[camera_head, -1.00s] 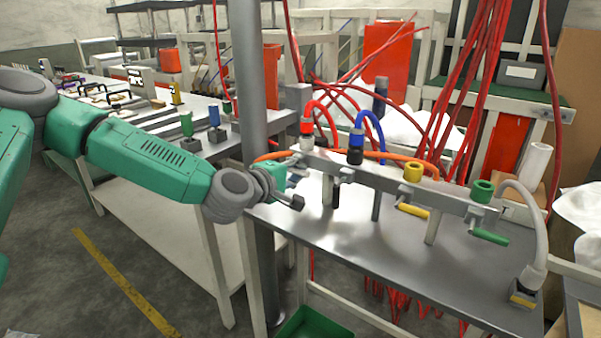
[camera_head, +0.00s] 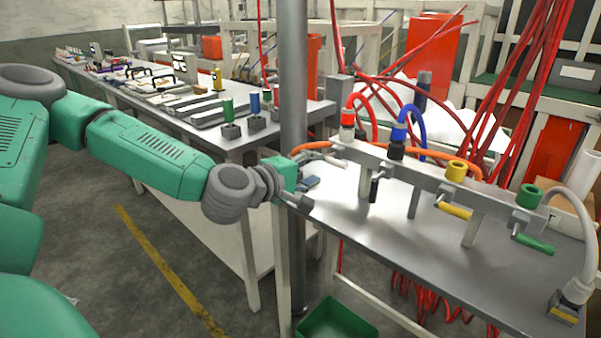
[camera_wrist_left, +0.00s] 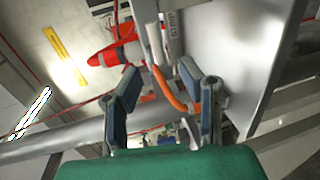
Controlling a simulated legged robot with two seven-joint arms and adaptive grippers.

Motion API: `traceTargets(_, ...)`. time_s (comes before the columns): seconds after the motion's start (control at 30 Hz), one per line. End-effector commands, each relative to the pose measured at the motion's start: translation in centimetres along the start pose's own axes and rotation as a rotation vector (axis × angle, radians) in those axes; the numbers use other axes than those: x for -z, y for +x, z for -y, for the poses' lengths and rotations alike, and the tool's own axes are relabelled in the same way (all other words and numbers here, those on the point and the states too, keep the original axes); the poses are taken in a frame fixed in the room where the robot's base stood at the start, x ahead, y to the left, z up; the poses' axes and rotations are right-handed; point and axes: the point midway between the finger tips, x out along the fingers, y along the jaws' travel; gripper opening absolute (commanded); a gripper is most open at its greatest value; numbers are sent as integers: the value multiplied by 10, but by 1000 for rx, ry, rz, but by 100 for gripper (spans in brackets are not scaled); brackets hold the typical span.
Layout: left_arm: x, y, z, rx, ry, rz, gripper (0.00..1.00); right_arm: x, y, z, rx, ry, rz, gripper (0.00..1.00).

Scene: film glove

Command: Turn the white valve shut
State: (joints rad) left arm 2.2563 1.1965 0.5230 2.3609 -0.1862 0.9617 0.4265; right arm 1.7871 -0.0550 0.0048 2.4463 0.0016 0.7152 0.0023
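A grey manifold bar (camera_head: 420,180) stands on posts above the metal table, with coloured ports and small levers. At its left end, under the red-tipped hose fitting (camera_head: 347,125), a small pale lever (camera_head: 322,157) shows; it looks like the white valve, but its setting is unclear. My left gripper (camera_head: 305,192) is just left of and below that end, apart from the lever in the head view. In the wrist view my left gripper (camera_wrist_left: 163,100) has its blue-padded fingers spread, with an orange hose (camera_wrist_left: 167,88) seen between them and a pale fitting beyond. My right gripper is not in view.
Black, yellow (camera_head: 455,210) and green (camera_head: 533,243) levers sit farther right along the bar. Red and blue hoses (camera_head: 415,118) arch above it. A grey pole (camera_head: 292,90) stands close behind my left gripper. A green bin (camera_head: 338,321) is below the table edge.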

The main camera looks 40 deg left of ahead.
Motion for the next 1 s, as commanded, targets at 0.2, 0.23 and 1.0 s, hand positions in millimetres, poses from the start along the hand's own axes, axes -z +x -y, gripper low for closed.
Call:
traceTargets(0.2,3,-33,1,1,-5,-3,34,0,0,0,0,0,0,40)
traceTargets(0.23,3,-36,1,1,-5,-3,34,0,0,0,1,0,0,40)
traceTargets(1.0,0,-44,5,12,9,5,34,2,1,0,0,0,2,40)
